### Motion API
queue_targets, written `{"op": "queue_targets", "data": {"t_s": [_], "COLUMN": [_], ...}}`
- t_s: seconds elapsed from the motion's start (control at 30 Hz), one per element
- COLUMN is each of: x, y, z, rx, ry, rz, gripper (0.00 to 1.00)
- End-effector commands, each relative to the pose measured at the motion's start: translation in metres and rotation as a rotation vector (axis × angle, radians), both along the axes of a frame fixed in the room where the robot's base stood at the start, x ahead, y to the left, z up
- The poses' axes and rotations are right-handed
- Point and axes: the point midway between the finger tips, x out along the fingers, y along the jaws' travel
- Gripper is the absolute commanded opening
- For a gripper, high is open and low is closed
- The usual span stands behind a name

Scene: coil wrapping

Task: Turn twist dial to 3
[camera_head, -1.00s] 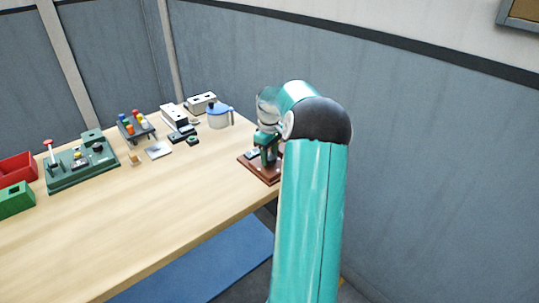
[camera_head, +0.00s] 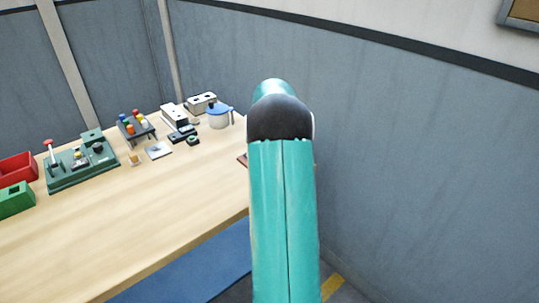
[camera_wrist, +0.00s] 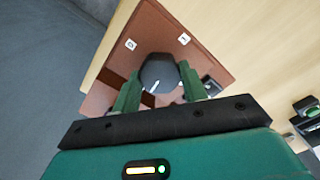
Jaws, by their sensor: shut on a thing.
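The twist dial (camera_wrist: 160,70) is a dark grey round knob on a reddish-brown board (camera_wrist: 115,62) in the wrist view. My gripper (camera_wrist: 160,76) has its two green fingers on either side of the dial, shut on it. A white pointer line on the dial points down and slightly left, towards my gripper's palm. Two small white labels sit on the board beyond the dial; their marks are too small to read surely. Other labels may be hidden by my fingers. In the head view my arm hides the dial and gripper; only an edge of the board (camera_head: 242,159) shows.
The wooden table (camera_head: 130,230) holds a green panel (camera_head: 80,170), a red bin (camera_head: 18,167), a rack of coloured pieces (camera_head: 137,128) and a blue-lidded pot (camera_head: 218,117), all left of my arm. A grey partition wall stands to the right.

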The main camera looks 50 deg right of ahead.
Motion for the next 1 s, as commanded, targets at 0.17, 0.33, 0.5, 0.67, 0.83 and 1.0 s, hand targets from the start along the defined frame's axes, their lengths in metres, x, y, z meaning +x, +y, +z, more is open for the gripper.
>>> {"op": "queue_targets", "data": {"t_s": [0.17, 0.33, 0.5, 0.67, 0.83, 1.0], "x": [0.0019, 0.0015, 0.0013, 0.0013, 0.0011, 0.0007], "y": [-0.0001, -0.0004, -0.0006, -0.0006, -0.0006, -0.0004], "z": [0.0005, 0.0005, 0.0004, 0.0004, 0.0003, 0.0001], "rx": [-0.003, -0.003, -0.003, -0.003, -0.002, -0.002], "ry": [-0.004, -0.004, -0.004, -0.004, -0.003, -0.002], "rz": [-0.081, -0.125, -0.138, -0.139, -0.138, -0.138], "gripper": [0.20, 0.20, 0.20, 0.20, 0.47, 0.65]}}
